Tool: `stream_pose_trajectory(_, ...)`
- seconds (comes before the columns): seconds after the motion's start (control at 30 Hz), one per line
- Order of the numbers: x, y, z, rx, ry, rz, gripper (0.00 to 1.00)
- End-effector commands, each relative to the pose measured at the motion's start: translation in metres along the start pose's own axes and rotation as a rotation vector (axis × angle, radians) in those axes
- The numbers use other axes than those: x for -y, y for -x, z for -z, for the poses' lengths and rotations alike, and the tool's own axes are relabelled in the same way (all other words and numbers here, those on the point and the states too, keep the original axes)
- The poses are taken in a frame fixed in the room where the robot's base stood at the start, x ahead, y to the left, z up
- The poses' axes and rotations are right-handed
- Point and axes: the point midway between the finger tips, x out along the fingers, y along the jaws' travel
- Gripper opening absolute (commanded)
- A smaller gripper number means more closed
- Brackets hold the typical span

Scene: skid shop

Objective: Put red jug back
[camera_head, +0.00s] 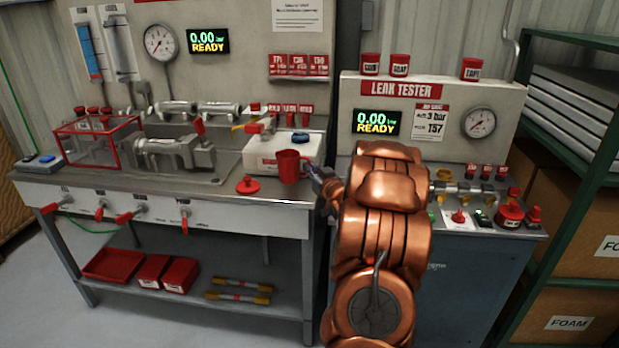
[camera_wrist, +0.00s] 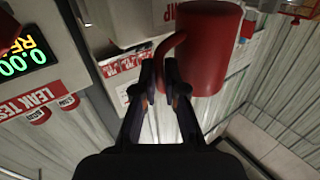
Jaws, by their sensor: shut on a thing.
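The red jug (camera_head: 290,166) shows over the right front part of the left bench (camera_head: 306,193), in front of a white tank (camera_head: 268,153). My gripper (camera_head: 318,180) is at the jug's right side, partly hidden by my copper-coloured arm. In the wrist view, which is turned over, the jug (camera_wrist: 209,50) is large at the upper middle. There my gripper (camera_wrist: 160,80) is shut on the jug's handle. The jug looks close to upright. I cannot tell whether its base touches the bench top.
A red lid-like disc (camera_head: 249,185) lies left of the jug. A red-framed guard (camera_head: 97,142) and metal fittings (camera_head: 175,152) stand further left. The leak tester (camera_head: 432,105) is on the right, with a green shelf rack (camera_head: 590,130) beside it.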

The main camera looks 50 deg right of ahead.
Motion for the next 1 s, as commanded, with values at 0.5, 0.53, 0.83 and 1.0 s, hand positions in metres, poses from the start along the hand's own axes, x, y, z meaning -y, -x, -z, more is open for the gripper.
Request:
stream_pose_trajectory(0.5, 0.001, -0.009, -0.035, 0.0, -0.002, 0.0, 0.0)
stream_pose_trajectory(0.53, 0.001, -0.009, -0.036, 0.0, -0.002, 0.0, 0.0)
stream_pose_trajectory(0.83, 0.001, -0.009, -0.037, -0.001, -0.001, 0.0, 0.0)
stream_pose_trajectory(1.0, 0.001, -0.009, -0.039, -0.001, -0.001, 0.0, 0.18)
